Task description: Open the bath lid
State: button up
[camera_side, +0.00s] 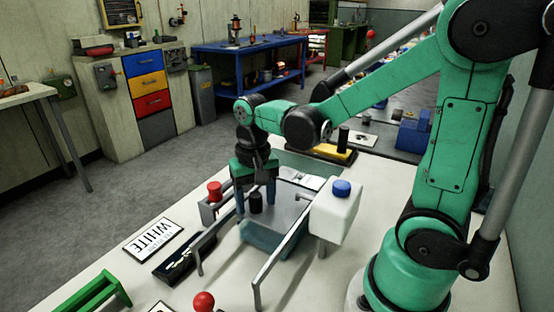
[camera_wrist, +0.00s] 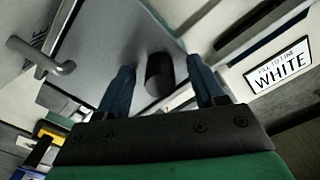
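The bath (camera_side: 262,237) is a bluish, see-through tank standing between two raised metal rails. Its grey flat lid (camera_side: 287,208) lies over its top, and it also fills the upper middle of the wrist view (camera_wrist: 115,40). A black upright knob (camera_side: 256,203) stands on the lid; it shows in the wrist view (camera_wrist: 159,72). My gripper (camera_side: 255,198) points down over the lid with its blue fingers on either side of the knob. In the wrist view the fingers (camera_wrist: 160,88) are apart, with a gap on both sides of the knob. I cannot tell how low the fingertips are.
A white jug with a blue cap (camera_side: 335,212) stands right of the bath. A red-topped post (camera_side: 215,190) is left of it. A black tray (camera_side: 183,257) and a WHITE sign (camera_side: 153,241) lie front left. A red ball knob (camera_side: 204,301) and a green rack (camera_side: 90,295) are at the front.

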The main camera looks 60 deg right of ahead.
grip_shut()
dwell(1.2)
